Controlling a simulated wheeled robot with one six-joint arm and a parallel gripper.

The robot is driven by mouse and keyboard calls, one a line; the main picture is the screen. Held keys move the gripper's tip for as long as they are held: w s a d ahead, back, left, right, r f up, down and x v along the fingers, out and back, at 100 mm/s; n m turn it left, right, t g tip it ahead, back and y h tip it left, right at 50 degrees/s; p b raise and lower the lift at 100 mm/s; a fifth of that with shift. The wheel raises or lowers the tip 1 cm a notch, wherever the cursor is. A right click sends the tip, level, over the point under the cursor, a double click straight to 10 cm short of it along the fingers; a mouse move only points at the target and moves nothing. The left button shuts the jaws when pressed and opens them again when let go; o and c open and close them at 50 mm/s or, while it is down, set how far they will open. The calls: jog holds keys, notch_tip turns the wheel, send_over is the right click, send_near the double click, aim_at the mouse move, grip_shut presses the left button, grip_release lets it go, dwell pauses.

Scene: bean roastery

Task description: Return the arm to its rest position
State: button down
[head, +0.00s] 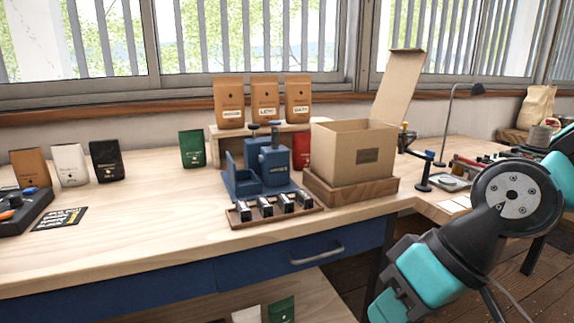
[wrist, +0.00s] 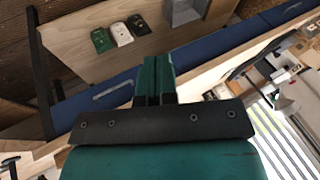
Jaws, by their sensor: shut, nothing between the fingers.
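My gripper (wrist: 156,70) shows in the wrist view with its two teal fingers together and nothing between them. It appears in front of the bench's blue drawer fronts and the lower shelf, apart from the bags there. In the head view my teal and black arm fills the lower right, bent, in front of the bench's right part. I cannot make out the fingertips in that view.
The workbench (head: 130,235) carries a blue machine (head: 272,165), an open cardboard box (head: 345,155) in a wooden tray (head: 350,192), and several coffee bags. A lamp (head: 448,115) stands behind my arm. A lower shelf (wrist: 75,35) holds green, white and black bags.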

jog(key=s+d+r+n+h+p, duration=0.1)
jog(key=s+d+r+h+p, duration=0.15)
jog(key=s+r, duration=0.2)
notch_tip(320, 180, up, 12)
jog(key=p, duration=1.2)
jog(key=shift+s+d+f+g, duration=0.15)
jog(key=shift+s+d+g, duration=0.15)
